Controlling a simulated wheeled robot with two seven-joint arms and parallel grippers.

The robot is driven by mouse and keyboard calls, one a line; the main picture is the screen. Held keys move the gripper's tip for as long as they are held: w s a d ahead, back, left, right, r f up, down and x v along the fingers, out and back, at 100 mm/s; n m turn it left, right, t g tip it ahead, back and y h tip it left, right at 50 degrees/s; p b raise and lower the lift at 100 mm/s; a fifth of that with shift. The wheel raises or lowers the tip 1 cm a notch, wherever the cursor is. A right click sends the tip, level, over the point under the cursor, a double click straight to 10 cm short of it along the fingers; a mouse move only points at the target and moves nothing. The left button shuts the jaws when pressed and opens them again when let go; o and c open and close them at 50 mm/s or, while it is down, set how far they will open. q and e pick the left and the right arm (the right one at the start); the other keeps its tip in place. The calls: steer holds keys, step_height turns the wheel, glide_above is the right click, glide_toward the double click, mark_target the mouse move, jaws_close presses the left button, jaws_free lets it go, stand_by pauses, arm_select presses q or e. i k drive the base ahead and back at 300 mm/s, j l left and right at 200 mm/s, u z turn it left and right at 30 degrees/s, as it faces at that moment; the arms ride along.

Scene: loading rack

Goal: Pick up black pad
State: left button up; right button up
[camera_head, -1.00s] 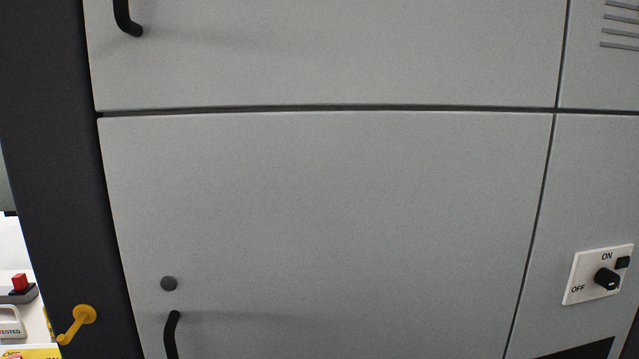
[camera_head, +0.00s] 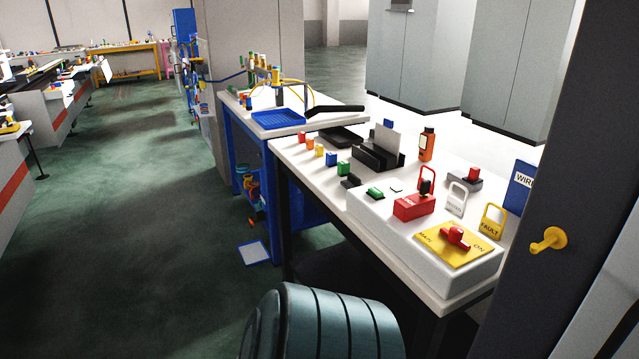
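A flat black pad-like item (camera_head: 338,137) lies on the white workbench (camera_head: 290,150), near its far left edge. A long thin black item (camera_head: 335,110) shows just behind it, at the near right of the blue-framed table (camera_head: 232,108). I cannot tell for sure which of the two is the black pad. Neither of my grippers is in view, and nothing is seen touching either item.
A black holder (camera_head: 377,156), small coloured blocks and a white box (camera_head: 371,210) with lockout tags crowd the bench. A dark pillar with a yellow hook (camera_head: 548,240) stands right. A teal banded rounded object (camera_head: 335,325) is at the bottom. Green floor lies open left.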

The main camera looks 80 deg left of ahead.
mark_target(353, 181)
steer(key=u, duration=2.55)
steer(key=i+j, duration=0.5)
steer(key=j, duration=0.15)
steer(key=i+j, duration=0.15)
steer(key=i, duration=0.15)
steer(key=i+j, duration=0.15)
steer(key=i+l+u, duration=0.1)
steer(key=i+l, duration=0.5)
steer(key=i, duration=0.15)
